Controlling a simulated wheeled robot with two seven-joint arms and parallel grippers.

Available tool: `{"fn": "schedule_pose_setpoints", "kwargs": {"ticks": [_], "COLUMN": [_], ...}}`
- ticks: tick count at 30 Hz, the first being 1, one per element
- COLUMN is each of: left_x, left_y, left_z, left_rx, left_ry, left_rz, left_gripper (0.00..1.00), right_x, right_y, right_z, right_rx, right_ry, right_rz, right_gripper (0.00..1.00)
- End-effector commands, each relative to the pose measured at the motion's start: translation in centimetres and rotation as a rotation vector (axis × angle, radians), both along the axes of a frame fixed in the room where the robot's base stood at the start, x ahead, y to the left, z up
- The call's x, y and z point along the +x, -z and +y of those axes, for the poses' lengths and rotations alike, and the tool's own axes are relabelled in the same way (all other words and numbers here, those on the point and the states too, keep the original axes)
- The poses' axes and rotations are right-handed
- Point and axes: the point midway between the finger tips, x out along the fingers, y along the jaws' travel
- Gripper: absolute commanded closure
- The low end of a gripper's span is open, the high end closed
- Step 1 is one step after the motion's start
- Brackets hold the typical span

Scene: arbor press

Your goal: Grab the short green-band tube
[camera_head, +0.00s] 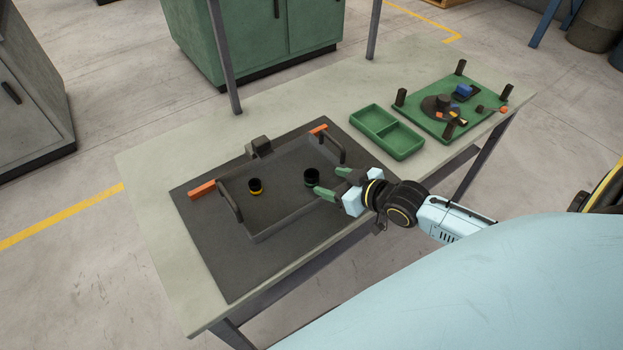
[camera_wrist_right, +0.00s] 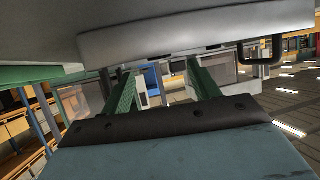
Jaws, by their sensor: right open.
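A short dark tube (camera_head: 311,178) stands upright in the dark tray (camera_head: 283,222); I cannot make out a green band on it. The tubes cannot be made out in the wrist view. My left gripper is not in view.
The tray has raised handles (camera_head: 229,201) and sits on a dark mat (camera_head: 215,255). Orange blocks (camera_head: 202,190) and a dark block stand near its far edge. A green divided bin (camera_head: 404,151) and a green board (camera_head: 484,97) with posts and parts are at the right.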

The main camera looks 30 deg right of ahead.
Motion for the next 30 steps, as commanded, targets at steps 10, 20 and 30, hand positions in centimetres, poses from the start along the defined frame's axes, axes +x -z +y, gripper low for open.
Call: {"fn": "schedule_pose_setpoints", "kwargs": {"ticks": [10, 20, 30], "left_x": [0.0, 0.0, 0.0], "left_y": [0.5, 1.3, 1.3], "left_z": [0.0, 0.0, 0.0], "left_rx": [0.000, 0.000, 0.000], "left_ry": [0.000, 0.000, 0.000], "left_rz": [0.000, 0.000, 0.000], "left_gripper": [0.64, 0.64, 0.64], "right_x": [2.4, 5.8, 5.9], "right_y": [1.0, 2.6, 2.7], "right_z": [0.6, 1.4, 1.5], "right_rx": [-0.001, -0.001, -0.001], "right_ry": [0.000, 0.000, -0.001], "right_rz": [-0.001, 0.001, 0.001], "right_gripper": [0.39, 0.39, 0.49]}}
